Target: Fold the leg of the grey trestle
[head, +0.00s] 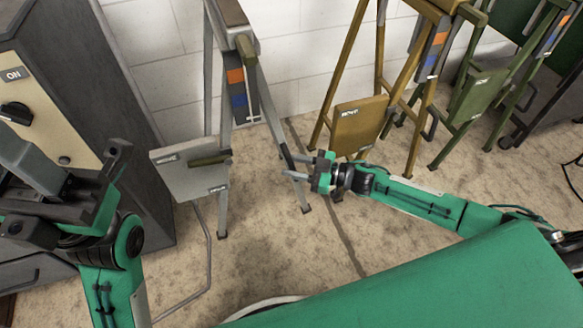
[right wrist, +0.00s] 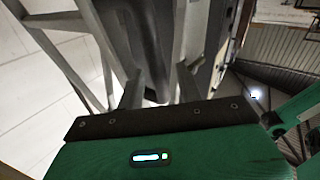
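The grey trestle (head: 222,120) stands left of centre in the head view, with a grey panel (head: 190,178) low on its left side. Its right leg (head: 272,115) slants down to a foot on the floor and has a dark grip part-way down. My right gripper (head: 288,166) is open at that grip, one finger on either side. In the right wrist view the fingers (right wrist: 158,88) straddle a dark part of the trestle (right wrist: 152,45); I cannot tell whether they touch it. My left gripper (head: 75,190) is open and empty at the left, in front of the cabinet.
A dark cabinet (head: 90,90) with a cream panel and a knob stands at the left. A yellow trestle (head: 360,125) and a green trestle (head: 478,95) stand to the right along the white block wall (head: 290,50). The floor (head: 270,255) in front is mostly clear.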

